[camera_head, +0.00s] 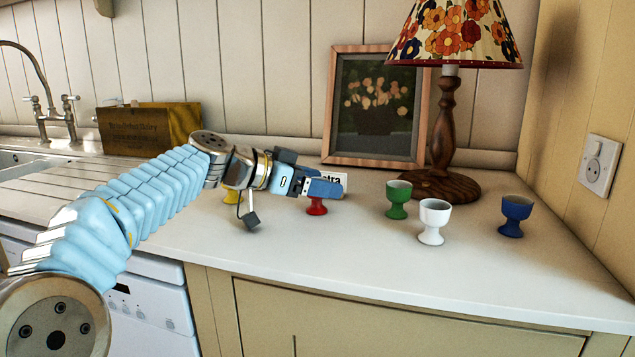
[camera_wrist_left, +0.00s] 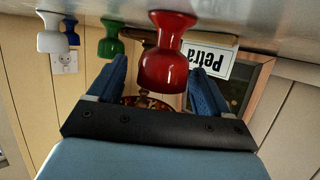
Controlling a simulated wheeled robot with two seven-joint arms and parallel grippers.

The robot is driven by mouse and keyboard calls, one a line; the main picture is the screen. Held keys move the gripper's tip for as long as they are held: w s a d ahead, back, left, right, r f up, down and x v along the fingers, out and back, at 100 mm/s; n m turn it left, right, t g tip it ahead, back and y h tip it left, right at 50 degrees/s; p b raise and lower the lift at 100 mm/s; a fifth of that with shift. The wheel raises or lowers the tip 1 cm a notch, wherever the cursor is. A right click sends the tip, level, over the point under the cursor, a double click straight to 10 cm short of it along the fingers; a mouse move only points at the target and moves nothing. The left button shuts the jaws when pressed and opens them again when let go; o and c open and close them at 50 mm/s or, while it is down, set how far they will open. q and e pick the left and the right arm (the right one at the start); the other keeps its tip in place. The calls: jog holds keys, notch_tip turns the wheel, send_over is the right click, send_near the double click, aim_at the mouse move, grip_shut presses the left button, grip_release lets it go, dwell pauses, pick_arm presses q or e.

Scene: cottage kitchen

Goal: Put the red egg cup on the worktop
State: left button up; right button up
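The red egg cup (camera_head: 316,208) stands upright on the worktop (camera_head: 345,245); my left gripper hides its upper part in the head view. In the upside-down left wrist view, the red egg cup (camera_wrist_left: 168,58) is in front of and partly between the two blue fingers, with a gap on each side. My left gripper (camera_head: 325,188) is open and low over the worktop, level with the cup's bowl. It also shows in the left wrist view (camera_wrist_left: 160,85). My right gripper is in neither view.
Green (camera_head: 398,200), white (camera_head: 434,222) and blue (camera_head: 516,215) egg cups stand to the right. A yellow thing (camera_head: 231,196) shows behind my left wrist. A "Petra" card (camera_wrist_left: 207,60), framed picture (camera_head: 375,105) and lamp (camera_head: 446,130) stand behind. The front worktop is clear.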

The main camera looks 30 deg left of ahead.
pick_arm(q)
jog(key=shift+f+g, duration=0.3)
jog(key=shift+f, duration=0.6)
jog(key=shift+r+p, duration=0.25)
jog(key=shift+p, duration=0.1)
jog(key=shift+r+p, duration=0.4)
jog(key=shift+p, duration=0.15)
jog(key=b+v, duration=0.1)
jog(key=v, duration=1.1)
jog(key=shift+r, duration=0.15)
